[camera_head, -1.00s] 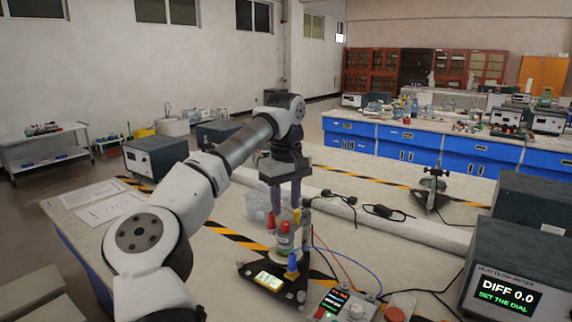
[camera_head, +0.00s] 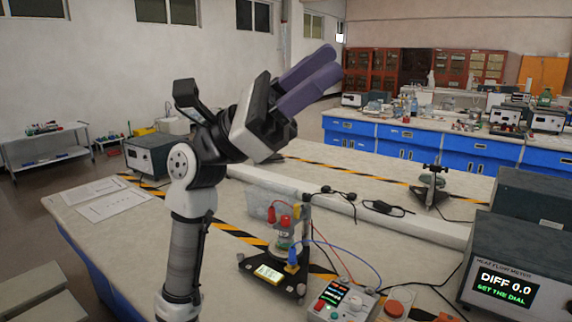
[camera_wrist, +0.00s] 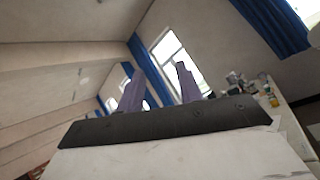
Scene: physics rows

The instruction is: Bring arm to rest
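My gripper (camera_head: 334,62) is raised high above the bench in the head view, with its two purple fingers pointing up and to the right. My forearm stands nearly upright below it. In the wrist view the fingers (camera_wrist: 160,70) are apart with a gap between them, and nothing is held. The wrist camera faces the ceiling, windows and blue curtains. My gripper is well clear of the apparatus on the bench.
A black-based apparatus (camera_head: 270,272) with red and blue plugs stands on the bench (camera_head: 235,272). Beside it are a control box (camera_head: 342,302) and a heat flow meter (camera_head: 505,270) reading "DIFF 0.0". Papers (camera_head: 104,198) lie at left. A stand (camera_head: 430,190) is farther back.

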